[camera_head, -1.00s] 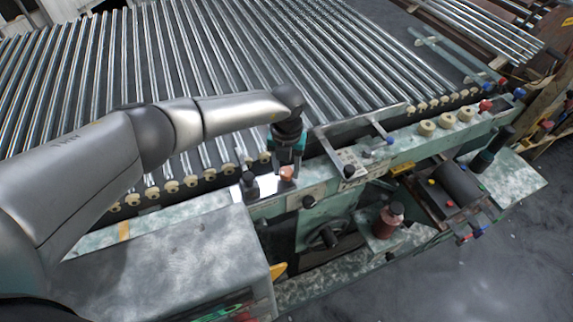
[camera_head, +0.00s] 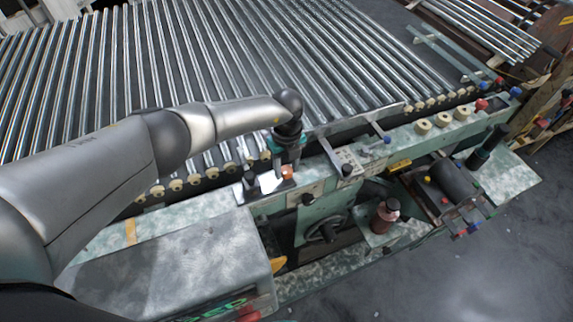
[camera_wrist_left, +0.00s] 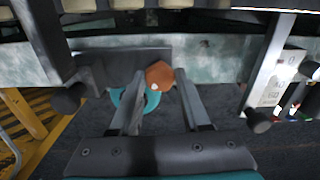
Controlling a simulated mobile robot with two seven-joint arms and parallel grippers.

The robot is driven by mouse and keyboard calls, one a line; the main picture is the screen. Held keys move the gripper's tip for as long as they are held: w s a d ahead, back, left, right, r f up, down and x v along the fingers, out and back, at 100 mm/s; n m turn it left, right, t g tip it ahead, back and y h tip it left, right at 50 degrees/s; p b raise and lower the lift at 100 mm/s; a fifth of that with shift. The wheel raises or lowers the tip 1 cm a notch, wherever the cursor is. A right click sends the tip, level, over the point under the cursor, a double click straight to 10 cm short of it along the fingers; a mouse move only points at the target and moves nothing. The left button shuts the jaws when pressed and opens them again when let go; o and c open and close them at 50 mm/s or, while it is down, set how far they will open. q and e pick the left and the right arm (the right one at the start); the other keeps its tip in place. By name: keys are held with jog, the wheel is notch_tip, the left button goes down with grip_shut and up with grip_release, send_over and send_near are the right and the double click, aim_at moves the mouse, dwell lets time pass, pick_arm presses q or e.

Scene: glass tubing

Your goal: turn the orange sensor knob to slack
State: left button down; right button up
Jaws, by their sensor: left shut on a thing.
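The orange sensor knob (camera_head: 287,172) sits on the front rail of the tube machine, at the right end of a small bright plate (camera_head: 268,183). My left gripper (camera_head: 284,168) reaches down onto it from above. In the left wrist view the faceted orange knob (camera_wrist_left: 158,74) lies between the two fingertips (camera_wrist_left: 161,80), and the gripper is shut on it. A teal curved part (camera_wrist_left: 150,100) shows below the knob there. Any pointer or marking on the knob is too small to read. My right gripper is not in view.
A black knob (camera_head: 249,180) stands just left of the plate. A lever bracket (camera_head: 347,160) is to the right on the rail. Rows of glass tubes (camera_head: 90,80) lie behind. A dark red bottle (camera_head: 385,213) stands on a lower shelf.

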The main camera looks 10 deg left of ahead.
aim_at(287, 170)
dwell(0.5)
pick_arm(q)
jog(key=shift+c, duration=1.8)
grip_release()
jog(key=shift+r, duration=0.1)
notch_tip(287, 170, up, 15)
jog(key=shift+p, duration=0.4)
